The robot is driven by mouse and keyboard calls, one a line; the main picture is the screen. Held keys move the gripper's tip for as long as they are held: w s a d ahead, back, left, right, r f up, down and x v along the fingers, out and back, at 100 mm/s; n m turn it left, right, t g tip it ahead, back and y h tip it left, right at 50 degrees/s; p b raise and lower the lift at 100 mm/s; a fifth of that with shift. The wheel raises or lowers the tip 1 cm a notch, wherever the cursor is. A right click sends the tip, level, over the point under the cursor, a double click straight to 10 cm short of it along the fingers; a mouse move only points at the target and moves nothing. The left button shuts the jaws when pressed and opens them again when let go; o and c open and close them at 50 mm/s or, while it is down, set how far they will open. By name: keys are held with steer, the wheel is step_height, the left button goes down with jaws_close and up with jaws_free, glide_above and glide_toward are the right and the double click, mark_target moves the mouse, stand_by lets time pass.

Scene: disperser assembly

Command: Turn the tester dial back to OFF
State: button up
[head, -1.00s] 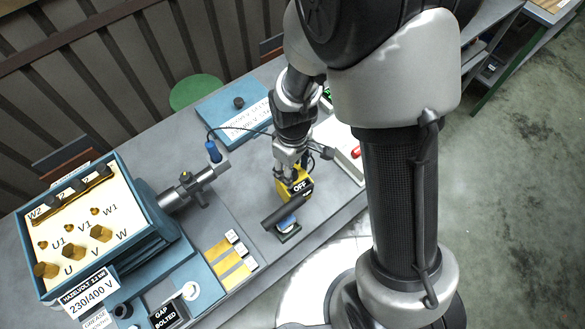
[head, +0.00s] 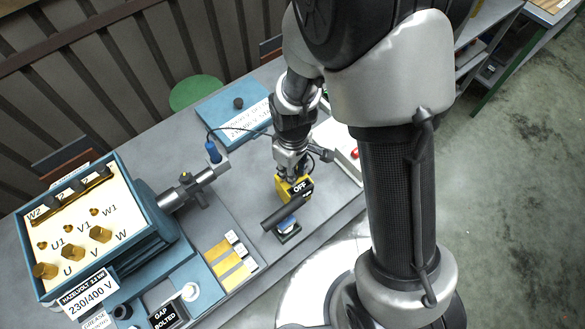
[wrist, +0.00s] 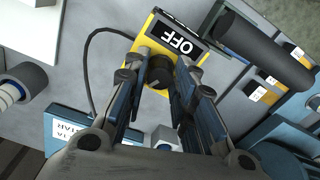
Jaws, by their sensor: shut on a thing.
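The yellow tester (head: 304,197) sits on the grey bench, with a black label reading OFF on it. In the wrist view the tester (wrist: 150,37) shows its OFF label upside down. Its dark round dial (wrist: 160,72) lies between my fingertips. My gripper (wrist: 158,82) points down at the tester and is shut on the dial. In the head view my gripper (head: 290,172) hides the dial and part of the tester. I cannot make out the dial's pointer.
A blue terminal box (head: 150,225) stands at left. Brass strips (head: 228,262) lie at the front. A black cable (wrist: 88,75) runs beside the tester.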

steer(key=shift+c, duration=0.6)
steer(key=shift+n, duration=0.3)
steer(key=n, duration=0.3)
steer(key=shift+n, duration=0.3)
jaws_close()
steer(key=n, duration=0.4)
steer(key=shift+n, duration=0.4)
steer(key=o, duration=1.1)
jaws_free()
steer(key=shift+r, duration=0.1)
